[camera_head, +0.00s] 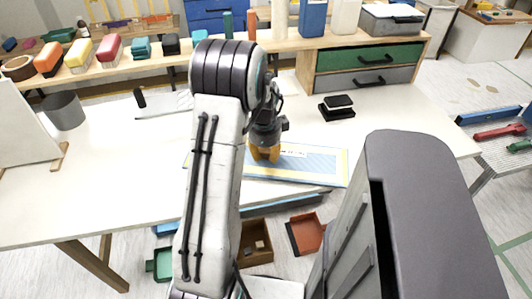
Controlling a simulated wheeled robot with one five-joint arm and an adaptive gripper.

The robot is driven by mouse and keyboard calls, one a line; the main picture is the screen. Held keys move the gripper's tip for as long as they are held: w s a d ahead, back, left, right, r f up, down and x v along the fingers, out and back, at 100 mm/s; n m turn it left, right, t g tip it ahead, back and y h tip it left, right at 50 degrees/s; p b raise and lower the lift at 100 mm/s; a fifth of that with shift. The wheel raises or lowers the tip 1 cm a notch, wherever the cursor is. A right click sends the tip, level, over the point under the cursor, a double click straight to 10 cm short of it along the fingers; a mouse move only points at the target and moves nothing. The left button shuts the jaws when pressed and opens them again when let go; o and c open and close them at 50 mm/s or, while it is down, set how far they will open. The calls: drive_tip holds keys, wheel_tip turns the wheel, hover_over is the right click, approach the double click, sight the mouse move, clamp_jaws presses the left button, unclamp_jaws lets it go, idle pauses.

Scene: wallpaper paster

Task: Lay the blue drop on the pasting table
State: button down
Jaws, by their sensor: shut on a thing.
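The pasting table (100,190) is a long white table across the middle of the view. The blue drop (315,163), a flat blue sheet with a pale yellow border and a small white label, lies at or just above the tabletop near the front edge. My gripper (265,153), with yellow fingers, points down at the sheet and is shut on it. My arm hides part of the sheet's left side, and the exact contact between fingers and sheet is hidden.
A black block (337,108) sits behind the sheet. A grey cup (65,110) and a white board (25,130) stand at the left. A shelf with several coloured brushes and a green drawer unit (368,57) line the back. The tabletop right of the sheet is clear.

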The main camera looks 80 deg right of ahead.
sight(265, 164)
drive_tip(key=shift+f, duration=0.15)
drive_tip(key=c, duration=0.9)
unclamp_jaws()
drive_tip(key=r, duration=0.4)
drive_tip(key=a+r, duration=0.1)
drive_tip(key=r, duration=0.7)
drive_tip(key=shift+a, duration=0.35)
